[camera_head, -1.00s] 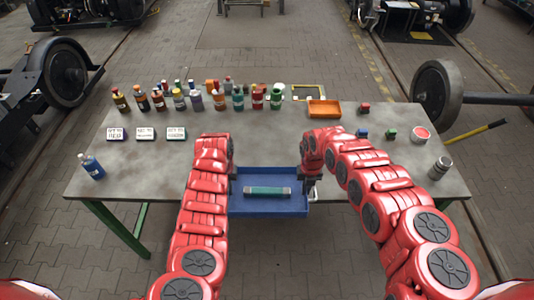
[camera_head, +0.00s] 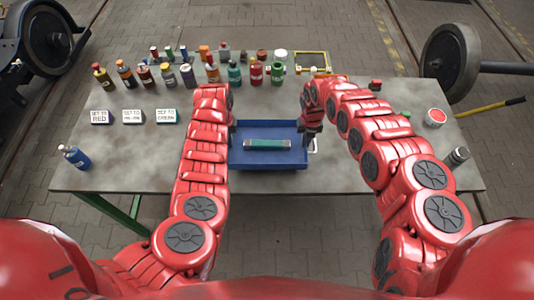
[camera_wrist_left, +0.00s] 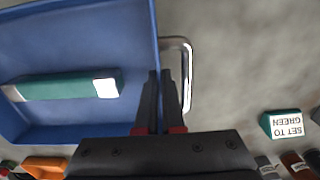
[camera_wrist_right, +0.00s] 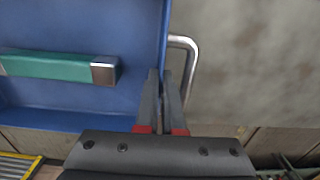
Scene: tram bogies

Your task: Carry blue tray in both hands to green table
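The blue tray (camera_head: 238,158) is level in front of me, over the near part of the green-legged table (camera_head: 90,182), which has a grey top. I cannot tell whether it touches the top. A green bar with pale ends (camera_head: 267,143) lies in the tray. My left gripper (camera_wrist_left: 160,75) is at the tray's left side by its metal handle (camera_wrist_left: 188,75), fingers close together. My right gripper (camera_wrist_right: 160,75) is likewise at the right side by the other handle (camera_wrist_right: 191,70). The exact finger contact is partly hidden.
Several bottles and cans (camera_head: 188,76) stand along the back. Label blocks (camera_head: 133,116) and a blue bottle (camera_head: 74,156) are at the left. A red-topped can (camera_head: 435,117) and a grey can (camera_head: 456,157) stand at the right. Wheelsets (camera_head: 452,62) flank the table.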

